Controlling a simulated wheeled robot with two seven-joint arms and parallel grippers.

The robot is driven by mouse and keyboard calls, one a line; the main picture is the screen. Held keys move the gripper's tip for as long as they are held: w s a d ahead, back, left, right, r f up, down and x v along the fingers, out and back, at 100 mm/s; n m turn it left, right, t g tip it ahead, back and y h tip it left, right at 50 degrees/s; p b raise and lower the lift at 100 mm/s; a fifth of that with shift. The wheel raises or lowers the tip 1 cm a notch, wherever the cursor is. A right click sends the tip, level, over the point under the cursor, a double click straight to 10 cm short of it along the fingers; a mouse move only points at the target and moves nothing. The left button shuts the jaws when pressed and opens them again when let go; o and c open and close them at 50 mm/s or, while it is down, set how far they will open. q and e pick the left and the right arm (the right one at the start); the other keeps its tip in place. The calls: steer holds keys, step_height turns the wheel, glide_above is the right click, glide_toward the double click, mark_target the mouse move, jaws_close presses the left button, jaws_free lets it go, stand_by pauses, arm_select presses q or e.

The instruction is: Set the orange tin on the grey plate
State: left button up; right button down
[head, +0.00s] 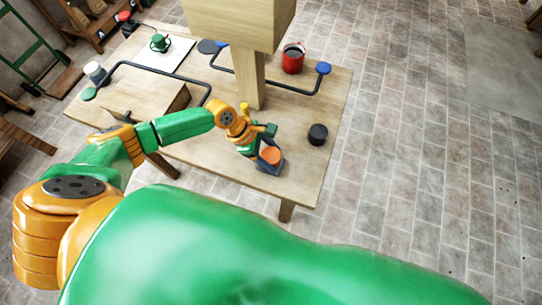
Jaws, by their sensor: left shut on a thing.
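The orange tin (271,155) is near the front edge of the wooden table. My left gripper (268,153) is shut on it, seen from above and behind. Dark grey blocky parts lie around and below the tin; I cannot tell whether they are only jaw parts. Whether the tin touches the table is unclear. A flat, round grey plate (207,46) lies at the far side of the table, left of the wooden post, apart from the tin and with nothing visible on it. My right gripper is not in view.
A wooden post with a block on top (250,80) rises between tin and plate. Dark pipes (285,88) run across the table (220,150). A red mug (293,58), black tin (317,134), green mug (160,43) and white cup (95,72) stand around.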

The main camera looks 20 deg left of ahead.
arm_select(q)
steer(key=shift+s+a+f, duration=0.1)
steer(key=shift+a+f, duration=0.1)
steer(key=shift+f, duration=0.3)
steer(key=o, duration=1.4)
steer(key=shift+d, duration=0.15)
steer(key=shift+o, duration=0.2)
steer(key=shift+r, duration=0.2)
steer(key=w+v, duration=0.1)
steer(key=v, duration=1)
steer(key=shift+s+a+r, duration=0.3)
steer(key=shift+s, duration=0.2)
